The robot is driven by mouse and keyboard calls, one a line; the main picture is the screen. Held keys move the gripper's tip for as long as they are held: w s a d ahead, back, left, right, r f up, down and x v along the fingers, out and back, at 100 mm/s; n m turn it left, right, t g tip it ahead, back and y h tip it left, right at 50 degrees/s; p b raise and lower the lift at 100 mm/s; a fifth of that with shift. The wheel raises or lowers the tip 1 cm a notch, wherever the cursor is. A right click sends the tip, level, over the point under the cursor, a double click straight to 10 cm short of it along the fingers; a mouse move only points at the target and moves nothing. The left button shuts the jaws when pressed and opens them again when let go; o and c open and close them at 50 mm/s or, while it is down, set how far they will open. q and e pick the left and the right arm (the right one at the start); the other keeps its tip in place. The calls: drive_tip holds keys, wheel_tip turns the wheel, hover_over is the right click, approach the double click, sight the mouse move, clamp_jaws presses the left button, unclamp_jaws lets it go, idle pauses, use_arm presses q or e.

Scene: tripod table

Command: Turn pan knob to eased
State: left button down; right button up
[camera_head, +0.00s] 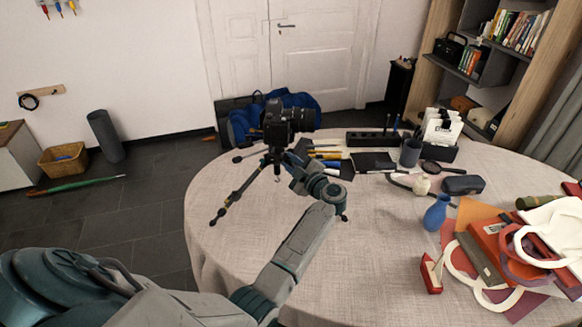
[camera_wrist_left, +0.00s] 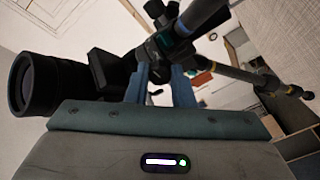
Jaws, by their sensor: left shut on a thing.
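A black camera (camera_head: 286,122) sits on top of a small tripod (camera_head: 240,195) on the table. In the left wrist view the camera's lens (camera_wrist_left: 48,84) is at the left, and the dark tripod head (camera_wrist_left: 160,42) with spread legs is at the top and right. My left gripper (camera_head: 287,157) reaches to the tripod head from the right, just under the camera. In the left wrist view its blue fingers (camera_wrist_left: 158,72) are closed around a small part at the head, which I take as the pan knob. The knob is mostly hidden between the fingers. My right gripper is not in view.
The round table (camera_head: 230,245) has a light cloth. Behind my arm are a black organizer (camera_head: 372,139), a dark cup (camera_head: 411,152) and a glasses case (camera_head: 463,184). The front-left tabletop is clear.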

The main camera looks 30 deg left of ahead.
use_arm(q)
drive_tip(key=n+b, duration=0.3)
drive_tip(key=n, duration=0.2)
drive_tip(key=shift+f+b, duration=0.15)
drive_tip(key=shift+b, duration=0.15)
drive_tip(key=shift+n+b, duration=0.55)
drive_tip(key=shift+n, duration=0.55)
drive_tip(key=c, duration=1.3)
unclamp_jaws()
drive_tip(key=shift+o, duration=0.2)
